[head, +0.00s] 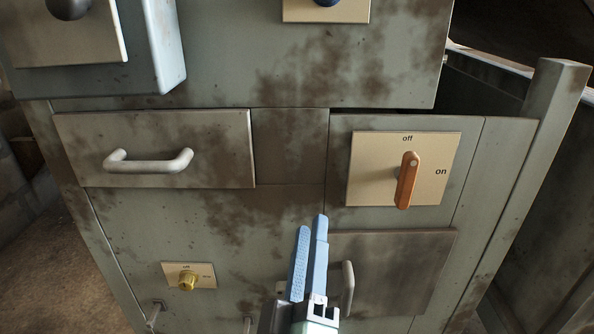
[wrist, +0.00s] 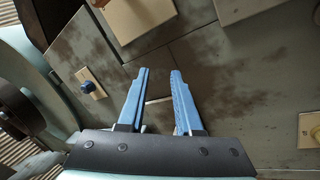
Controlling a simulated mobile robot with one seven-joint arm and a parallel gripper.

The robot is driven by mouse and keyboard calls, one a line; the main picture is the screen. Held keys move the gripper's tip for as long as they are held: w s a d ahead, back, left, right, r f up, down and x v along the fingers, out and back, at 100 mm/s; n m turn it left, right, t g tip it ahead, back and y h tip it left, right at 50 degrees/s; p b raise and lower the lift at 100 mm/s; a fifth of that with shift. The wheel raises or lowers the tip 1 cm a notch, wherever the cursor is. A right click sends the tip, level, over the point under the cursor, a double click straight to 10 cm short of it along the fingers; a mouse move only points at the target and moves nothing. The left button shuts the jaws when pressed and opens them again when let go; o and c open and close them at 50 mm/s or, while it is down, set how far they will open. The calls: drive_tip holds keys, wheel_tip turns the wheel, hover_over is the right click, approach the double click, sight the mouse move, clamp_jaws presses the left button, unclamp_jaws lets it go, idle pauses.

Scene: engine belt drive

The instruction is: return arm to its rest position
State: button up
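My gripper (head: 311,224) points up and away in the head view, in front of the lower middle of a grey, rust-stained cabinet (head: 285,150). Its two blue fingers overlap in that view. The wrist view shows my gripper (wrist: 159,72) with a clear gap between the fingers and nothing held. The fingertips appear apart from the cabinet front, though the exact distance is hard to tell. The fingers and wrist partly cover the lower right door and its handle (head: 347,288). No rest position is marked in view.
An orange lever (head: 407,180) on a beige off/on plate points down. A drawer with a pale handle (head: 148,161) is at left, a yellow knob (head: 188,281) below it. A boxy housing (head: 165,45) juts out at upper left. A post (head: 553,95) stands at right.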

drive_tip(key=s+a+r+m+t+y, duration=0.1)
drive_tip(key=s+r+m+t+y, duration=0.25)
drive_tip(key=r, duration=1.25)
drive_tip(key=s+a+r+m+t+h, duration=0.1)
drive_tip(key=s+r+m+t, duration=0.35)
drive_tip(key=r, duration=1.05)
wheel_tip(320, 180, up, 23)
drive_tip(key=m+g+p, duration=0.1)
drive_tip(key=g+p, duration=0.1)
drive_tip(key=p, duration=2.1)
drive_tip(key=shift+d+f, duration=0.15)
drive_tip(key=shift+d, duration=0.05)
drive_tip(key=shift+s+y, duration=0.1)
drive_tip(key=shift+y, duration=0.15)
